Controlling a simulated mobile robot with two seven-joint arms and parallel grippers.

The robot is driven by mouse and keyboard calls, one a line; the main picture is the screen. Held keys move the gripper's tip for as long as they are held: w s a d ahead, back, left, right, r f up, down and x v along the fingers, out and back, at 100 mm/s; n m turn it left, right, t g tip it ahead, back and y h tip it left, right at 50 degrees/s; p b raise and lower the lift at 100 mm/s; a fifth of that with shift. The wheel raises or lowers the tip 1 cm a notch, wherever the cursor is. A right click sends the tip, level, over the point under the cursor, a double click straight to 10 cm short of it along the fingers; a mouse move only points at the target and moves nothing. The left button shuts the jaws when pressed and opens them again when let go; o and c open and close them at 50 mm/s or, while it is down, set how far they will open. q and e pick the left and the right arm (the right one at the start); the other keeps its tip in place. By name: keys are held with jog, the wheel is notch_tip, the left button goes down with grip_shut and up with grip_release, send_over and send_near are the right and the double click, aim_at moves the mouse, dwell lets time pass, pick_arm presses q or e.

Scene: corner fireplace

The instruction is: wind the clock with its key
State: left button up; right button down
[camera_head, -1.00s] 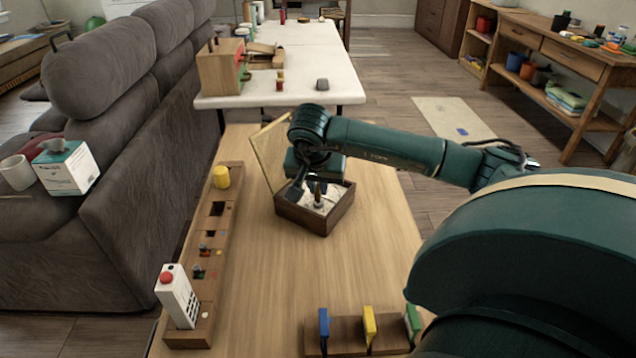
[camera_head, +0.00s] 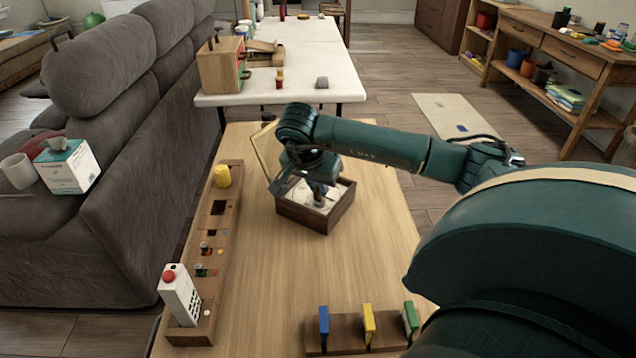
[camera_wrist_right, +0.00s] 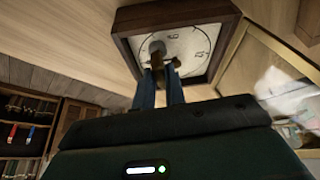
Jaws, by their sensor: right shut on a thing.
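The clock (camera_head: 299,215) is a dark wooden box lying face up on the wooden table, with a pale dial. Its glazed lid (camera_head: 262,160) stands open on the left in the head view. My right gripper (camera_head: 319,200) is over the dial, pointing down. In the right wrist view, its blue fingers (camera_wrist_right: 162,80) are shut on the small brass-brown key (camera_wrist_right: 173,65) near the middle of the clock's dial (camera_wrist_right: 196,42). Whether the key's end sits in the winding hole is hidden. My left gripper is out of view.
A long wooden block (camera_head: 226,262) with sockets and a yellow cylinder (camera_head: 222,175) lies left of the clock. A white box with a red button (camera_head: 178,292) stands at its near end. A rack (camera_head: 345,330) with coloured pieces is at the front. The table between is clear.

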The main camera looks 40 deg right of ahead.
jog(key=shift+r+m+p, duration=0.1)
jog(key=shift+m+p, duration=0.25)
jog(key=shift+m, duration=0.25)
jog(key=shift+m+g, duration=0.4)
jog(key=shift+m+p, duration=0.3)
jog(key=shift+m, duration=0.2)
jog(key=shift+n, duration=0.8)
jog(key=shift+r+p, duration=1.85)
jog(key=shift+r, duration=0.55)
